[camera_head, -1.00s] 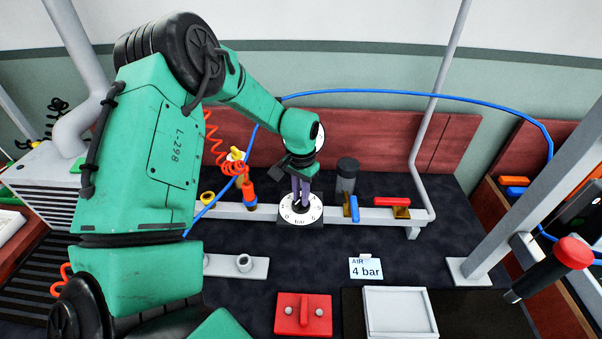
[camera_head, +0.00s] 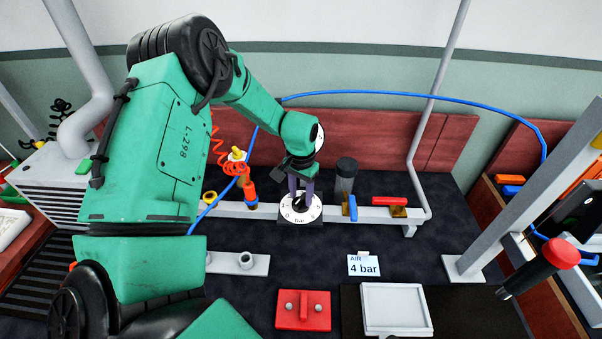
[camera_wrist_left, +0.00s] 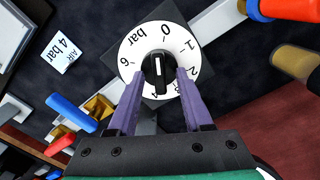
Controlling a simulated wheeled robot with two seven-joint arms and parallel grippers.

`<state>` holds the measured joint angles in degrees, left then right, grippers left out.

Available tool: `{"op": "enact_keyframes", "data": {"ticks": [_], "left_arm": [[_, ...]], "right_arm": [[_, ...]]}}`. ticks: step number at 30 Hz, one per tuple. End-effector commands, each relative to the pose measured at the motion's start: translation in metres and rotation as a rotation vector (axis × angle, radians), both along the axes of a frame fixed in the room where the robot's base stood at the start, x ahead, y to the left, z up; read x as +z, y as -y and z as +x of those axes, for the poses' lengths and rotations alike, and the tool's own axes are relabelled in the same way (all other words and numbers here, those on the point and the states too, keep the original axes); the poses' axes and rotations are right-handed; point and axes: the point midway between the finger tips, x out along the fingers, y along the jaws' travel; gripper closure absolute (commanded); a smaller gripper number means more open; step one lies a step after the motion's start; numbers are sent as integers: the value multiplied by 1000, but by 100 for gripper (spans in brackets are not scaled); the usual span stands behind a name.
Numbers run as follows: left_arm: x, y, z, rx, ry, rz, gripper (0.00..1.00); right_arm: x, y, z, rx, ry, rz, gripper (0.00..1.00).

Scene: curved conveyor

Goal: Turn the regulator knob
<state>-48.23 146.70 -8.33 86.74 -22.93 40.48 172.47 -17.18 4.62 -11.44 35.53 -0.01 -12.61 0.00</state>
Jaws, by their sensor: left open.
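The regulator knob (camera_wrist_left: 158,72) is black with a white mark, at the centre of a white numbered dial marked "bar" (camera_wrist_left: 137,42). In the head view the dial (camera_head: 301,221) sits on the grey rail, and the fingers partly hide the knob. My left gripper (camera_wrist_left: 160,75) is open, its two purple fingers on either side of the knob. I cannot tell whether they touch it. In the head view the left gripper (camera_head: 301,195) comes down over the dial from above. A card reading "AIR 4 bar" (camera_head: 364,264) stands in front. My right gripper is not in view.
On the rail, a blue lever (camera_head: 352,207) and a red lever (camera_head: 390,201) are right of the dial. An orange fitting with a coiled hose (camera_head: 250,193) is left. A red block (camera_head: 303,311) and white tray (camera_head: 366,327) lie in front.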

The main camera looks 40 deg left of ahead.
Motion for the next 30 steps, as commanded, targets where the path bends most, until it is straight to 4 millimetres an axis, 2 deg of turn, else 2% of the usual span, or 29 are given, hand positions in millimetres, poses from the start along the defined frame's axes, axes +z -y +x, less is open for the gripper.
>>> {"op": "enact_keyframes", "data": {"ticks": [5, 8, 18, 21, 24, 30], "left_arm": [[15, 0, -1, 0, -1, -1, 50], [37, 0, -1, 0, -1, -1, 50], [128, 0, -1, 0, 0, 0, 50], [144, 0, -1, 0, 0, 0, 50], [148, 0, -1, 0, 0, 0, 50], [145, 0, -1, 0, 0, 0, 50]], "right_arm": [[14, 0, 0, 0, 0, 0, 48], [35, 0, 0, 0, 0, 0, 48], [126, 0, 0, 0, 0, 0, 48], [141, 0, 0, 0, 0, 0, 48], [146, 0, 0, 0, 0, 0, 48], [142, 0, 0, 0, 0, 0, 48]]}}
